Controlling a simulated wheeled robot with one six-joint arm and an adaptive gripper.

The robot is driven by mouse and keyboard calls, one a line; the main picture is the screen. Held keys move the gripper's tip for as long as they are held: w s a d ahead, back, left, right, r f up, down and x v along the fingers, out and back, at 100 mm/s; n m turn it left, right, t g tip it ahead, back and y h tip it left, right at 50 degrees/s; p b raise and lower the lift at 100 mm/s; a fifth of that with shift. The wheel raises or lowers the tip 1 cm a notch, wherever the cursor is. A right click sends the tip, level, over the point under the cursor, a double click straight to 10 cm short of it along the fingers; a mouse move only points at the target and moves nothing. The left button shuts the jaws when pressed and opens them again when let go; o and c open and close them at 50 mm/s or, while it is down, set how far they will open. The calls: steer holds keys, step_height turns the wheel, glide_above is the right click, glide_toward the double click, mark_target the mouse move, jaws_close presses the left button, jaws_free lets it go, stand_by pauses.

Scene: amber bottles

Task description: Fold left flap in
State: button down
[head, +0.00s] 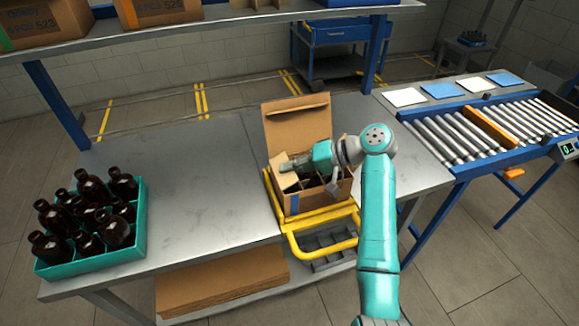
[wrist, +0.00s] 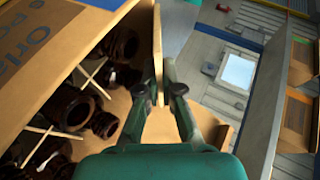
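An open cardboard box (head: 315,201) sits in a yellow-framed holder (head: 318,217) on the steel table, its big back flap (head: 298,122) standing up. The left flap (head: 285,183) stands at the box's left side, tilted. My gripper (head: 287,166) reaches over the box from the right to this flap. In the wrist view the flap (wrist: 158,45) shows edge-on between the fingertips of my gripper (wrist: 159,88), which look closed on it. Dark bottles (wrist: 72,107) and pale dividers (wrist: 93,80) show inside the box. My arm hides part of the box's right side.
A teal crate (head: 92,262) of amber bottles (head: 117,232) stands on the table's left. The table between crate and box is clear. A roller conveyor (head: 480,130) is at the right. A shelf (head: 200,28) with boxes overhangs the back.

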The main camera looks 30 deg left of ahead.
stand_by(0.3)
steer(key=c, duration=1.3)
jaws_free()
steer(key=shift+c, duration=0.2)
steer(key=shift+v, duration=4)
